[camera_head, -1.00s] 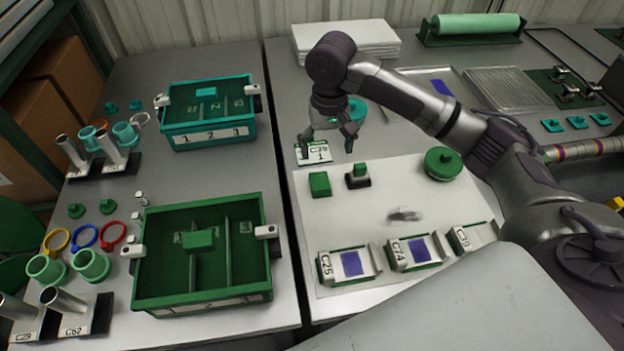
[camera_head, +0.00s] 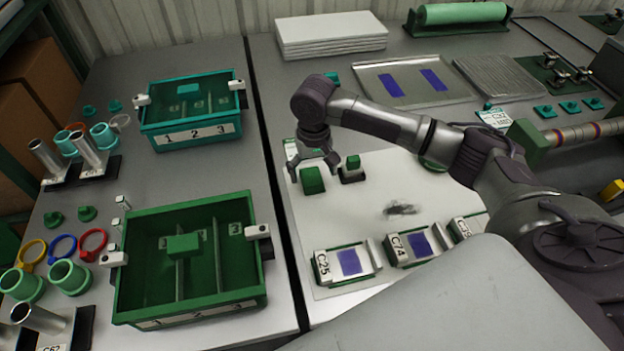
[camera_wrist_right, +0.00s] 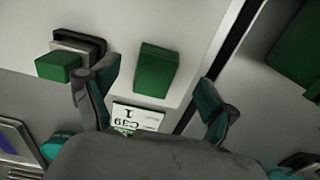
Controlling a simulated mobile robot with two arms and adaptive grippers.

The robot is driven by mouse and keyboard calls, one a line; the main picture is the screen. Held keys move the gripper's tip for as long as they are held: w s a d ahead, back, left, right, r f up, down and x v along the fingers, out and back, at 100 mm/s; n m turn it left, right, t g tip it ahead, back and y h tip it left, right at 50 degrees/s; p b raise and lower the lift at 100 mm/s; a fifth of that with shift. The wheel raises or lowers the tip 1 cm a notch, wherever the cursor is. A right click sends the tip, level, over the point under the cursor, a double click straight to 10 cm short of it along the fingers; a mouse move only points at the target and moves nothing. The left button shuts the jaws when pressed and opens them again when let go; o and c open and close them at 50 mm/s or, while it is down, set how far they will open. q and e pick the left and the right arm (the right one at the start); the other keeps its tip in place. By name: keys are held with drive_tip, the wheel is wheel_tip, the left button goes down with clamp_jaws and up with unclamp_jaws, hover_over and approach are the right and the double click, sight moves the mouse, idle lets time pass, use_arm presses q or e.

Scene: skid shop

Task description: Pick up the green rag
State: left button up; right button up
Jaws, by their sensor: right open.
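The green rag (camera_head: 312,181) looks like a small folded green block. It lies on the white mat (camera_head: 345,218), near the mat's far left corner; it also shows in the right wrist view (camera_wrist_right: 155,70). My right gripper (camera_head: 314,170) is open, with its fingers spread just above and behind the rag. In the right wrist view the rag sits ahead of the gap between the fingers (camera_wrist_right: 153,95), with nothing held. I cannot tell the exact height left between fingertips and rag. My left gripper is not in view.
A black-based stamp-like block with a green top (camera_head: 352,168) stands close right of the rag. A white label card C39 (camera_wrist_right: 137,117) lies just behind it. A green divided bin (camera_head: 190,308) stands left, across the table seam. The mat's middle is mostly clear.

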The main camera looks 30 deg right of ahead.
sight(314, 181)
drive_tip(key=f, duration=0.4)
drive_tip(key=shift+w+d+f, duration=0.25)
drive_tip(key=shift+f, duration=0.15)
drive_tip(key=c, duration=1.1)
drive_tip(key=shift+r, duration=0.1)
drive_tip(key=shift+c, duration=0.2)
drive_tip(key=shift+r, duration=0.1)
wheel_tip(314, 181, up, 4)
drive_tip(key=shift+r, duration=0.1)
drive_tip(key=s+a+r+p, duration=0.1)
drive_tip(key=s+r, duration=0.5)
drive_tip(key=s, duration=0.5)
drive_tip(key=shift+s+a+r, duration=0.15)
drive_tip(key=shift+s+r, duration=0.15)
